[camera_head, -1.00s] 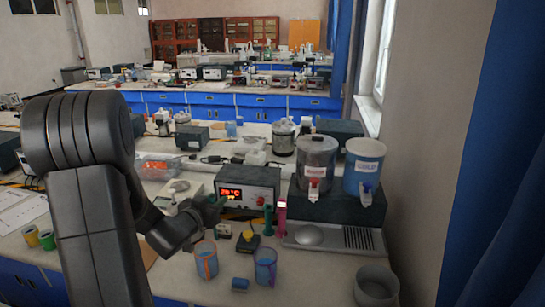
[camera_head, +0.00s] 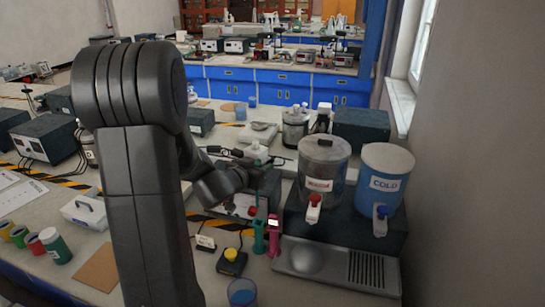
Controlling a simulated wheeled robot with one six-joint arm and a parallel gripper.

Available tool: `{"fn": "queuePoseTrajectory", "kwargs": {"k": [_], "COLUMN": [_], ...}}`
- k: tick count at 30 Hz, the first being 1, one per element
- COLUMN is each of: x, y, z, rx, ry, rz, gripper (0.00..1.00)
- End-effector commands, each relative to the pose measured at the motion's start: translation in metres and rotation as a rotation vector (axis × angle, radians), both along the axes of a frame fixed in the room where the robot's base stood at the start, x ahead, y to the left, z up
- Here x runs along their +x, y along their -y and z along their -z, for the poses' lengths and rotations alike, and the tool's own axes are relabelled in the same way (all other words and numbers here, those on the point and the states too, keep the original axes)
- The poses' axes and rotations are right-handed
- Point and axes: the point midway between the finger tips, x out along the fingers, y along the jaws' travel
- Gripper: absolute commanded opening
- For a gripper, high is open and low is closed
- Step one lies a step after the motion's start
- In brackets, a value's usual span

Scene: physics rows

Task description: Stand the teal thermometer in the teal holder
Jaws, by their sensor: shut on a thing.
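My gripper (camera_head: 262,172) is at the end of my dark arm, in front of the grey box and left of the hot tank. It is shut on the thin teal thermometer (camera_head: 257,197), which hangs roughly upright below the fingers. The teal holder (camera_head: 259,238) stands on the bench just below it. The thermometer's lower end is close above the holder's top or at it; I cannot tell which. A pink holder (camera_head: 273,238) stands right beside the teal one. My arm and the small scale hide the finger details.
A steel drip tray (camera_head: 325,273) with a red-tapped tank (camera_head: 322,165) and a blue COLD tank (camera_head: 384,182) stands on the right. A yellow-topped button box (camera_head: 232,262) and a blue cup (camera_head: 242,292) are in front. Coloured pots stand at the left.

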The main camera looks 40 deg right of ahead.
Motion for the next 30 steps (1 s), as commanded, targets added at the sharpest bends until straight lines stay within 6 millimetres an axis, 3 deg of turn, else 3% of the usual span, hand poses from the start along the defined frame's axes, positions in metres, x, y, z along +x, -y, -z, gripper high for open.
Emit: {"fn": "queuePoseTrajectory", "kwargs": {"k": [11, 30], "x": [0.0, 0.0], "y": [0.0, 0.0], "z": [0.013, 0.057], "rx": [0.001, 0.001], "ry": [0.0, 0.0], "rz": [0.0, 0.0], "gripper": [0.0, 0.0]}}
